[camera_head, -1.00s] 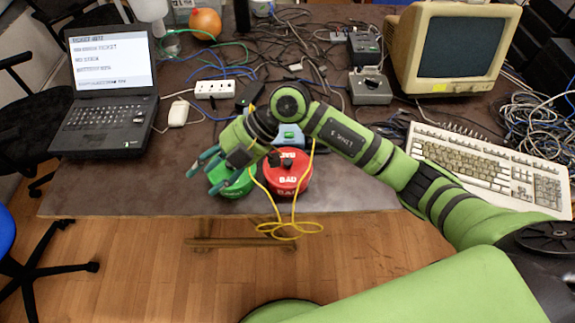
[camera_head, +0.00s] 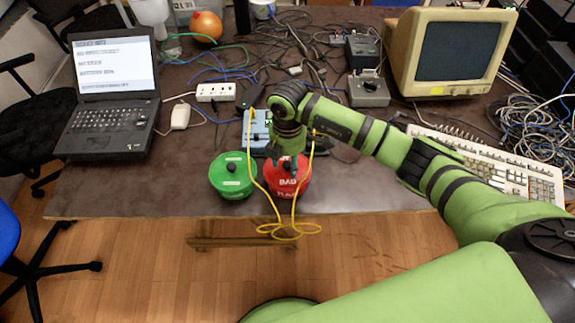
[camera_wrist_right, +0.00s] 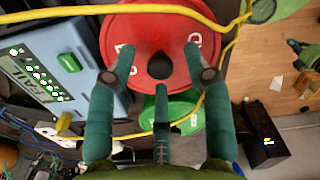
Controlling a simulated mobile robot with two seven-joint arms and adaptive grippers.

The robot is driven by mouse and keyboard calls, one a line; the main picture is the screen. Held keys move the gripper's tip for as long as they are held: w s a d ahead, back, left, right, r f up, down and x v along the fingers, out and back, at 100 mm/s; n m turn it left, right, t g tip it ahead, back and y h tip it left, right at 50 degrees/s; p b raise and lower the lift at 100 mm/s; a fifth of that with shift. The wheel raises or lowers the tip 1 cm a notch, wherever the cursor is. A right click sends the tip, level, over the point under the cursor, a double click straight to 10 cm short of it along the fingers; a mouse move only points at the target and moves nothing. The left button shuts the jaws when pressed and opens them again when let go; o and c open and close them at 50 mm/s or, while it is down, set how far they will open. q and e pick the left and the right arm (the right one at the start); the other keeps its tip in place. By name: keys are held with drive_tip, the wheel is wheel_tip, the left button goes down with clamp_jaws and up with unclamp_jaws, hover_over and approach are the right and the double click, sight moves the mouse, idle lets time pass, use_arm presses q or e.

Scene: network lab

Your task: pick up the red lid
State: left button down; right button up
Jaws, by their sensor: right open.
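The red lid (camera_head: 293,184) tops a red container near the table's front edge, with white lettering and a dark knob. In the right wrist view the red lid (camera_wrist_right: 150,30) is straight ahead, its dark knob (camera_wrist_right: 160,66) between my fingers. My right gripper (camera_head: 287,160) is over the lid, pointing down. Its fingers (camera_wrist_right: 162,62) are open around the knob; whether they touch it I cannot tell. The green container (camera_head: 232,174) stands just left of the red one. My left gripper is not in view.
A yellow cable (camera_head: 271,196) loops around the red container and hangs over the table edge. A blue device (camera_head: 257,130) sits behind the lids. A laptop (camera_head: 110,100) is at left, a keyboard (camera_head: 500,165) and monitor (camera_head: 450,52) at right. Cables clutter the back.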

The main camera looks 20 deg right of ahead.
drive_tip(key=shift+f, duration=0.2)
clamp_jaws()
drive_tip(key=shift+r, duration=0.2)
